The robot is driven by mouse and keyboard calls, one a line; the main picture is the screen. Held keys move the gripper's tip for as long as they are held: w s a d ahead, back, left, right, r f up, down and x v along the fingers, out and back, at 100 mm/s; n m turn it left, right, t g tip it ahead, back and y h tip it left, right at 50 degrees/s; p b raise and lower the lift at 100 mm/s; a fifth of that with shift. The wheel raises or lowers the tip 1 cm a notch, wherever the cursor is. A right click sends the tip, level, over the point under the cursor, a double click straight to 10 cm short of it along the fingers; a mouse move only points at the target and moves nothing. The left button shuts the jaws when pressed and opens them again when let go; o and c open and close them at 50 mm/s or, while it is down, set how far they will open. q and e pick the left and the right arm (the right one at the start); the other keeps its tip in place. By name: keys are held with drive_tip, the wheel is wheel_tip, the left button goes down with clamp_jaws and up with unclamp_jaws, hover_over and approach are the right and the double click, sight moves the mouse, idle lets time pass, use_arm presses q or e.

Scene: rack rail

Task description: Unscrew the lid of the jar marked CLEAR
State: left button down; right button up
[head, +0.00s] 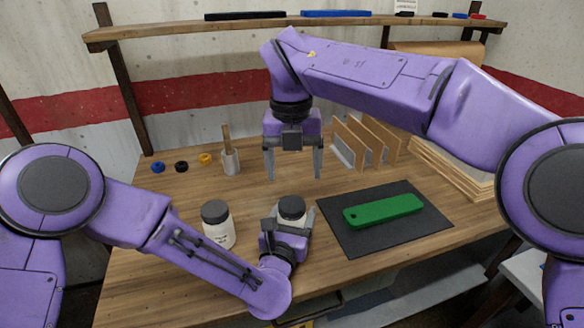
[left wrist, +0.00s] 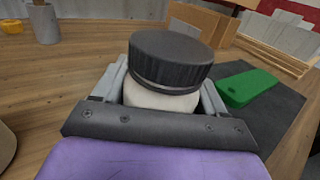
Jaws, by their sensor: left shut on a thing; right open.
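A white jar with a black lid (head: 291,206) stands on the bench, in front of the middle. My left gripper (head: 289,222) is shut on this jar's body, below the lid. In the left wrist view the black lid (left wrist: 171,60) sits on top of the white jar (left wrist: 160,98), between the fingers. No label shows on this jar. A second white jar (head: 219,232) with a black lid (head: 214,210) stands to the left; its label is too small to read. My right gripper (head: 293,165) is open and empty, pointing down above and behind the held jar.
A green bar (head: 384,210) lies on a dark mat (head: 350,243) at the right. A grey cup (head: 230,162) with a brush-like handle and several coloured rings stand at the back left. Upright wooden panels (head: 370,142) stand behind the mat. A shelf (head: 200,29) runs above.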

sight(292, 204)
drive_tip(key=m, duration=0.9)
drive_tip(key=shift+f+m, duration=0.15)
drive_tip(key=shift+m, duration=0.15)
drive_tip(key=m, duration=0.5)
drive_tip(key=shift+a, duration=0.1)
drive_tip(key=m, duration=0.4)
drive_tip(key=shift+a, duration=0.1)
wheel_tip(292, 204, down, 8)
drive_tip(key=shift+f, duration=0.1)
drive_tip(key=shift+m, duration=0.3)
